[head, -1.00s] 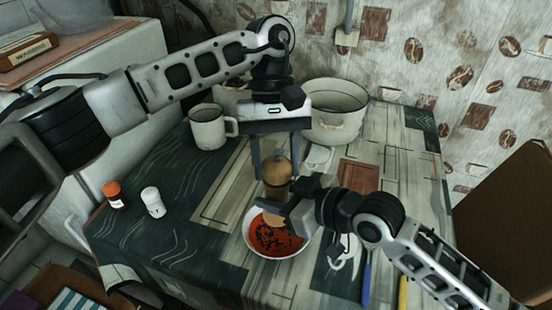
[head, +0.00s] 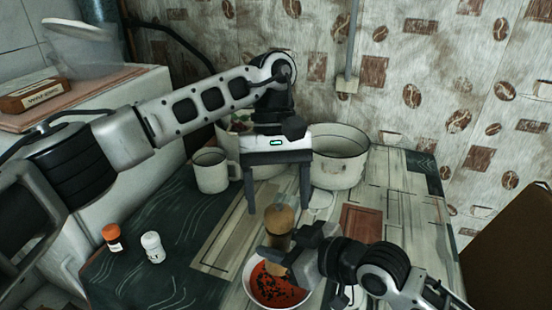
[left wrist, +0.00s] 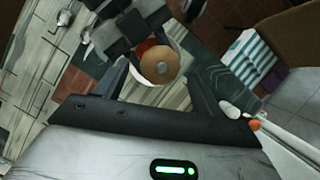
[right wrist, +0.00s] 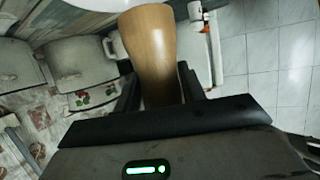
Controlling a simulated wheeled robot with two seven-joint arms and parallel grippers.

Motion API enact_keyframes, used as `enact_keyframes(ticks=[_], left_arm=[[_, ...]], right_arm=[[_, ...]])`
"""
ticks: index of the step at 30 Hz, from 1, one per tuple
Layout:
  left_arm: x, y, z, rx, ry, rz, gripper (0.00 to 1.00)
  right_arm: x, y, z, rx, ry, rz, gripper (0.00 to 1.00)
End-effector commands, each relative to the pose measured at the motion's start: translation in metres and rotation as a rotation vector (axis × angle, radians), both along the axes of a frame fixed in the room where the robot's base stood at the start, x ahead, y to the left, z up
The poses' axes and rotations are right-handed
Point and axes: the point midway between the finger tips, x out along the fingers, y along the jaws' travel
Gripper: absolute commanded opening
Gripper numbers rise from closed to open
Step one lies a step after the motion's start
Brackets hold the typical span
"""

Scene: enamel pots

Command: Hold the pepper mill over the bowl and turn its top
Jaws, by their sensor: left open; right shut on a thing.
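The wooden pepper mill (head: 279,219) is upright over the bowl, its round top facing up. My right gripper (head: 290,250) is shut on its body; the right wrist view shows the mill (right wrist: 150,50) between the fingers. The white bowl (head: 247,287) holds red food with dark specks, directly below. My left gripper (head: 278,204) is open above the mill, its fingers spread on either side of the top, apart from it. In the left wrist view the round top (left wrist: 160,66) with a metal centre lies between the fingers. The mill's lower end is partly hidden by my right gripper.
A white mug (head: 211,171) and a large enamel pot (head: 340,165) stand at the back of the table. An orange-capped jar (head: 113,238) and a white shaker (head: 153,247) stand at the left. A brown panel (head: 510,245) is at the right.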

Motion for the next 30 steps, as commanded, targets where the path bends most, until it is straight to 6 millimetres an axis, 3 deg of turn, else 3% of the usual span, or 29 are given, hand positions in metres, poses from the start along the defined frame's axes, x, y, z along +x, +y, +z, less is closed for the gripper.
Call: enact_keyframes(ticks=[6, 12, 18, 30], left_arm=[[0.019, 0.002, 0.047, -0.001, -0.003, 0.002, 0.68], [0.032, 0.004, 0.076, 0.005, -0.001, 0.000, 0.68], [0.036, 0.005, 0.086, 0.000, -0.001, 0.000, 0.68], [0.036, 0.005, 0.087, 0.010, -0.005, 0.020, 0.68]], right_arm=[[0.000, 0.000, 0.001, 0.002, -0.003, 0.000, 0.13], [0.000, 0.000, 0.001, 0.002, -0.003, 0.000, 0.13], [0.000, 0.000, 0.001, 0.002, -0.003, 0.000, 0.13], [0.000, 0.000, 0.001, 0.002, -0.003, 0.000, 0.13]])
